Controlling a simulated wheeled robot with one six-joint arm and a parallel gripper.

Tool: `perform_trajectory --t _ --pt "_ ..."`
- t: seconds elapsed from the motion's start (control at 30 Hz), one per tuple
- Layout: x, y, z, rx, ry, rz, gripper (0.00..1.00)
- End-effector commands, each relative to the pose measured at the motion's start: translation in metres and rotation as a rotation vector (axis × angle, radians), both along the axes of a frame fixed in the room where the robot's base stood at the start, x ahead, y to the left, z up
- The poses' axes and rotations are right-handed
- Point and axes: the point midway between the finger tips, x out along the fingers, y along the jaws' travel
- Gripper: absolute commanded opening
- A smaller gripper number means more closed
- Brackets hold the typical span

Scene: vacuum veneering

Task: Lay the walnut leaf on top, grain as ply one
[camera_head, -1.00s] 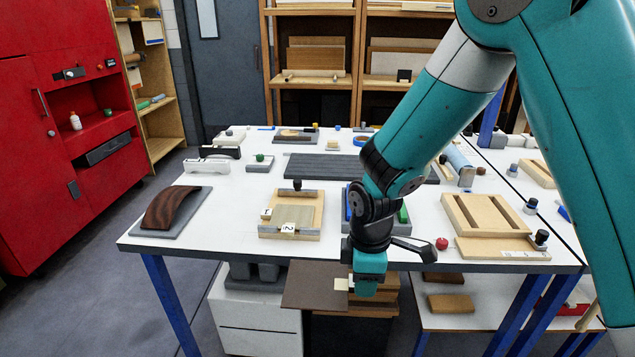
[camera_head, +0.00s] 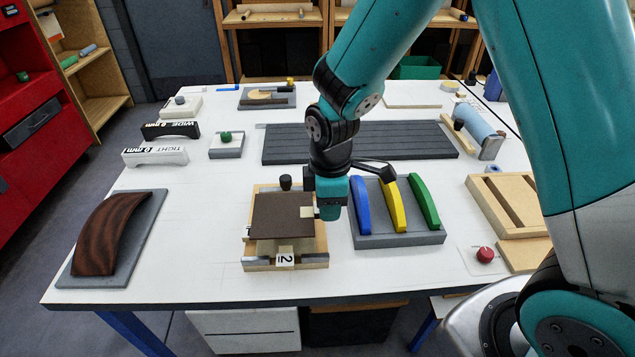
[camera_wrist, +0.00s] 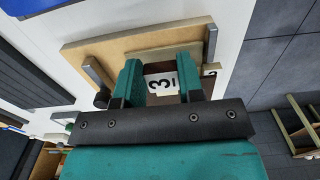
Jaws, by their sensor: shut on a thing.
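The dark brown walnut leaf (camera_head: 282,214) is held out flat to the left of my gripper (camera_head: 328,208). My gripper is shut on its pale tab, marked 3 (camera_wrist: 162,83) in the wrist view. In the head view the leaf is over the wooden jig (camera_head: 315,258), covering much of it. Pale plies (camera_head: 270,246) show below the leaf's front edge, with a tag marked 2 (camera_head: 286,261) at the front. I cannot tell whether the leaf touches the plies. The tag marked 1 is hidden, and the leaf's grain is too fine to read.
A grey rack with blue, yellow and green arches (camera_head: 397,207) stands close right of the jig. A dark curved form (camera_head: 111,235) lies on a grey board at left. A dark slatted mat (camera_head: 360,141) is behind. White table (camera_head: 190,240) is clear left of the jig.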

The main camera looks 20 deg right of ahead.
Motion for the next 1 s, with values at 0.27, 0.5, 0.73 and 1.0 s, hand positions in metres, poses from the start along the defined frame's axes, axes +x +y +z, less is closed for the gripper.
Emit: perform_trajectory --t 0.27,0.5,0.73,1.0 --pt "0.0 0.001 0.0 0.0 0.0 0.001 0.05" --pt "-0.001 -0.003 0.001 0.001 0.001 -0.001 0.05" --pt "-0.001 -0.002 -0.017 0.001 0.001 0.0 0.05" --pt "-0.001 -0.002 -0.044 0.001 0.001 0.0 0.05"
